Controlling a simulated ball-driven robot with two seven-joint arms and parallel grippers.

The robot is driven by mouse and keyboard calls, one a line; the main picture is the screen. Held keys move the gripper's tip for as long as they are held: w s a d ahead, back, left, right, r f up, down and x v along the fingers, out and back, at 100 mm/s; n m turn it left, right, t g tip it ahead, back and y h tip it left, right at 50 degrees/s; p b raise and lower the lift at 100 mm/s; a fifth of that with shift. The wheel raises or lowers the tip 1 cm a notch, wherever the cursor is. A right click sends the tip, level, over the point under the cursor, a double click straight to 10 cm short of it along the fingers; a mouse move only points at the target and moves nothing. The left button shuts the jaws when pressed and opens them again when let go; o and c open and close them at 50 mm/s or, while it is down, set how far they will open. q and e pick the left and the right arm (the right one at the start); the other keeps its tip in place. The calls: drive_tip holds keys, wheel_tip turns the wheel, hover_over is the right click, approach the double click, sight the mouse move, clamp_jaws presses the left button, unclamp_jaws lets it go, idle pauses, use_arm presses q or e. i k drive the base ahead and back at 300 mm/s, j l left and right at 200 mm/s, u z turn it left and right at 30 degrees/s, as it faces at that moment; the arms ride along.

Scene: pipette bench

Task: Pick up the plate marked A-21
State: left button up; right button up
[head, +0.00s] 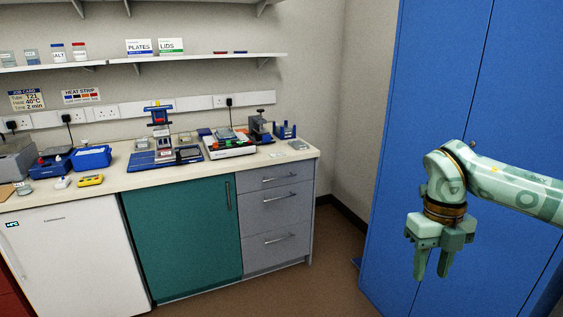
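No label reading A-21 can be made out in the head view, so I cannot tell which item is that plate. My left gripper is not in view.
A blue and red stand (160,120) rises mid-bench. A blue box (91,157) and yellow device (90,180) lie further left. A shelf (200,60) above holds PLATES (139,47) and LIDS (171,46) boxes. The tall blue cabinet (430,80) fills the right. Floor (335,250) between is clear.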

sight(298, 144)
drive_tip(key=i, duration=1.3)
drive_tip(key=i+l+u, duration=0.1)
drive_tip(key=i, duration=1.2)
drive_tip(key=i+u, duration=0.15)
drive_tip(key=i, duration=0.2)
drive_tip(key=i+l+u, duration=0.2)
drive_tip(key=i, duration=0.2)
drive_tip(key=i+l+u, duration=0.15)
drive_tip(key=i, duration=0.2)
